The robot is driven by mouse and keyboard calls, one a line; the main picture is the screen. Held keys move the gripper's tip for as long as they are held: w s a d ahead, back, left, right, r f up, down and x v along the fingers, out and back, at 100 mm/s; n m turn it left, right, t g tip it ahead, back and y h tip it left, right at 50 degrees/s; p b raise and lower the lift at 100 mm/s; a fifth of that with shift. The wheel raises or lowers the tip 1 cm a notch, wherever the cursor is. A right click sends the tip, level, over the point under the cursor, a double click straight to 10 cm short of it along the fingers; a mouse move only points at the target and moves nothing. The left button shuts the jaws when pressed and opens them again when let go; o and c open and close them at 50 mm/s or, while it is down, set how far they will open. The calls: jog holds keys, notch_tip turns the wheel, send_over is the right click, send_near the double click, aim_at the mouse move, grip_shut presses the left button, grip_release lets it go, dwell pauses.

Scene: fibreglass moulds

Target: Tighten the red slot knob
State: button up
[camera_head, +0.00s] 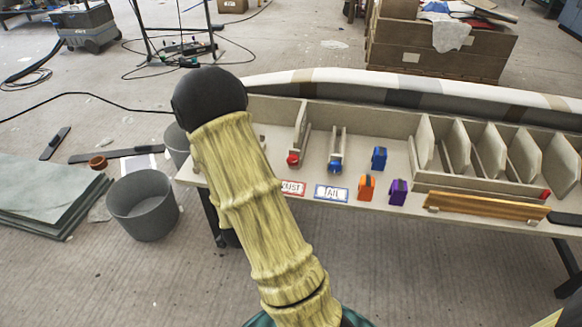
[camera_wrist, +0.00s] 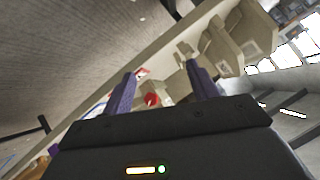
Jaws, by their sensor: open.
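The red slot knob (camera_head: 293,158) sits at the front end of a slot on the beige bench in the head view, just right of my sleeved arm. In the wrist view the red knob (camera_wrist: 152,99) shows between the two purple fingers, a little nearer the left one. My gripper (camera_wrist: 160,69) is open, with the fingers apart and nothing held. I cannot tell how far the fingertips are from the knob. The head view does not show the gripper; my arm's yellow sleeve and dark end block that area. A red-bordered label (camera_head: 293,188) lies in front of the knob, partly covered by the arm.
A blue knob (camera_head: 335,166) sits on the neighbouring slot, with a blue-bordered label (camera_head: 331,193) before it. Blue (camera_head: 379,158), orange (camera_head: 367,187) and purple (camera_head: 398,192) blocks stand to the right. Upright dividers (camera_head: 490,150) fill the bench's right. A grey bucket (camera_head: 143,205) stands on the floor.

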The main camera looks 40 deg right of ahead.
jog(key=s+a+r+n+g+y, duration=0.2)
jog(key=s+a+r+n+y, duration=0.25)
jog(key=a+r+n, duration=0.35)
jog(key=s+a+r+n+g+y, duration=0.1)
jog(key=s+a+r+n+g, duration=0.2)
jog(key=s, duration=0.5)
jog(key=shift+s+a+n+g+y, duration=0.35)
jog(key=shift+a+n+g, duration=0.3)
jog(key=shift+n, duration=0.55)
jog(key=shift+c, duration=0.5)
